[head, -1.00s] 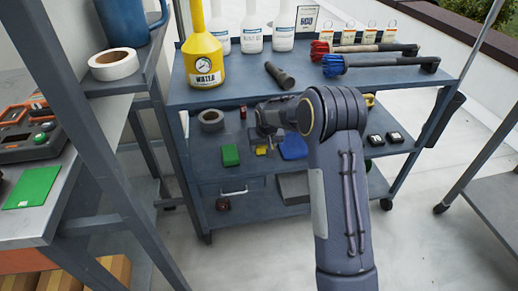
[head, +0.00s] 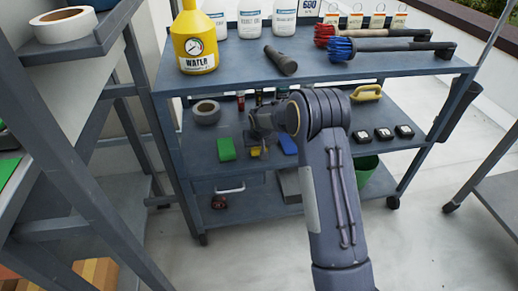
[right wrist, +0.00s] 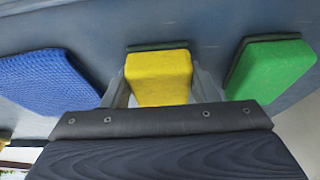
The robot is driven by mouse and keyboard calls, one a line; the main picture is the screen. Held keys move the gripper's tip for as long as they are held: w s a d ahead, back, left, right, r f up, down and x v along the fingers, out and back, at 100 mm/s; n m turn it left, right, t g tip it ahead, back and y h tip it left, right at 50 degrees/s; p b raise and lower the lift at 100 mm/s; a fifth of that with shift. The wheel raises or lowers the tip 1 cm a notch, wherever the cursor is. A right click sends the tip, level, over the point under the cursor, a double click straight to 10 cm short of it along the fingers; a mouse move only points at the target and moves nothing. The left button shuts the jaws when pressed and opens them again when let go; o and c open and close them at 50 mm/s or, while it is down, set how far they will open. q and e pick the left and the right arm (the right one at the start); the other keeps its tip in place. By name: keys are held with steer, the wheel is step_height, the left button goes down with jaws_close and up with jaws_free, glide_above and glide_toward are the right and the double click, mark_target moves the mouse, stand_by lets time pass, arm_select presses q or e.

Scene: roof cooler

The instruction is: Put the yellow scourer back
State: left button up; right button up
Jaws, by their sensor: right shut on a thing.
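The yellow scourer (right wrist: 160,78) sits between the fingers of my right gripper (right wrist: 160,90) in the right wrist view, and the gripper is shut on it. In the head view a small yellow patch of it (head: 256,152) shows below the gripper (head: 258,140), at the cart's middle shelf. I cannot tell whether it touches the shelf. A green scourer (head: 227,148) lies to its left and a blue scourer (head: 288,145) to its right, partly behind my arm. In the wrist view the blue one (right wrist: 45,78) is left and the green one (right wrist: 270,70) right. My left gripper is out of view.
The middle shelf (head: 200,170) also holds a grey tape roll (head: 206,112), a yellow-handled tool (head: 367,92) and several small black boxes (head: 384,134). The top shelf above (head: 230,80) carries a yellow water bottle (head: 195,40) and brushes. A rack (head: 75,120) stands at left.

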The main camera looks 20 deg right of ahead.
steer(key=shift+f, duration=0.15)
steer(key=o, duration=1.1)
